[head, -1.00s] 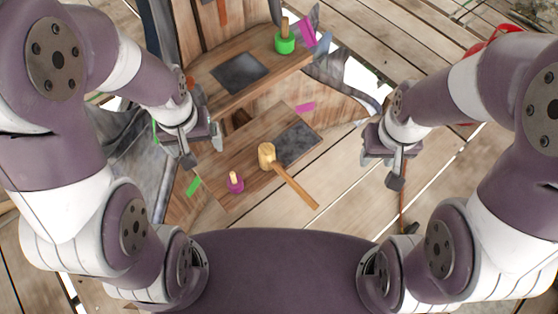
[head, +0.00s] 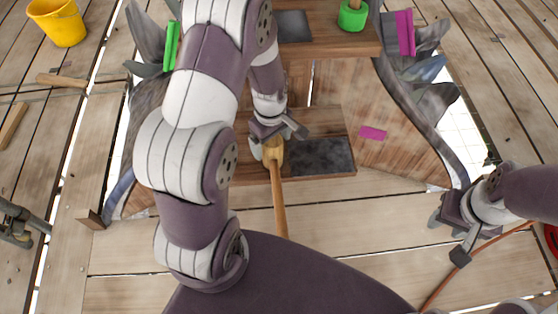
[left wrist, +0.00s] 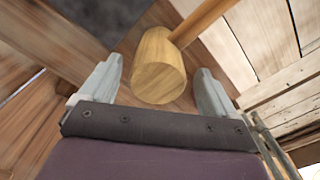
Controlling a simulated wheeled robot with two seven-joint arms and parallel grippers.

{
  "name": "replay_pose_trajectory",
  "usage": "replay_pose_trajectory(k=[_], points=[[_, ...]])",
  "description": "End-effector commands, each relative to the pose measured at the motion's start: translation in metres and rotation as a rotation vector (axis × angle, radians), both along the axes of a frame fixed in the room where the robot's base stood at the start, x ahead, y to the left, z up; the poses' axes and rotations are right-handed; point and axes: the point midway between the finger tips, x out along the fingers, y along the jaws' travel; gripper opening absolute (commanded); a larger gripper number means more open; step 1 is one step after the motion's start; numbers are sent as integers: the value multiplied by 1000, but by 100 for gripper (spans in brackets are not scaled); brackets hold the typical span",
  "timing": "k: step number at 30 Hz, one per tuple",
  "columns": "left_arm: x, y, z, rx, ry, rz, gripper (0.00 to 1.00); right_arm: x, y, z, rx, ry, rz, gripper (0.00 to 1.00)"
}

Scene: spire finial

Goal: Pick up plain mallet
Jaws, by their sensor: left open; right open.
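The plain mallet (head: 277,185) has a pale wooden head and a long handle. It lies on the lower wooden step, its handle pointing toward me past the step's front edge. My left gripper (head: 272,137) is open right at the mallet's head. In the left wrist view the mallet head (left wrist: 159,66) sits between the two open fingers of my left gripper (left wrist: 160,90), with a gap on each side. My right gripper (head: 461,222) is at the right, apart from the mallet and over the plank floor.
A dark square plate (head: 318,156) is beside the mallet head on the step. Magenta pieces (head: 405,33) and a green strip (head: 172,46) show nearby. A yellow bucket (head: 57,22) stands at far left. Front planks are clear.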

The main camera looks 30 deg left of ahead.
Motion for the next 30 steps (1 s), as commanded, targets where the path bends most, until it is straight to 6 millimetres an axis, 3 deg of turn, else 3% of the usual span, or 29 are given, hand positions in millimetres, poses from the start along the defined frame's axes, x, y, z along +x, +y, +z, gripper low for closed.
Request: replay_pose_trajectory(k=[7,14,16,20,21,30], points=[[0,-4,-46,0,2,-2,90,0,0,-27,0,0,0,43],[1,-4,-48,0,0,-2,90,0,0,-26,0,0,0,43],[1,-4,-48,0,0,-3,74,0,0,-26,0,0,0,43],[1,-4,-48,0,0,-3,32,0,0,-26,0,0,0,43],[1,-4,-48,0,0,-3,28,0,0,-26,0,0,0,43],[1,-4,-43,1,-1,-3,28,0,0,-21,0,0,0,43]])
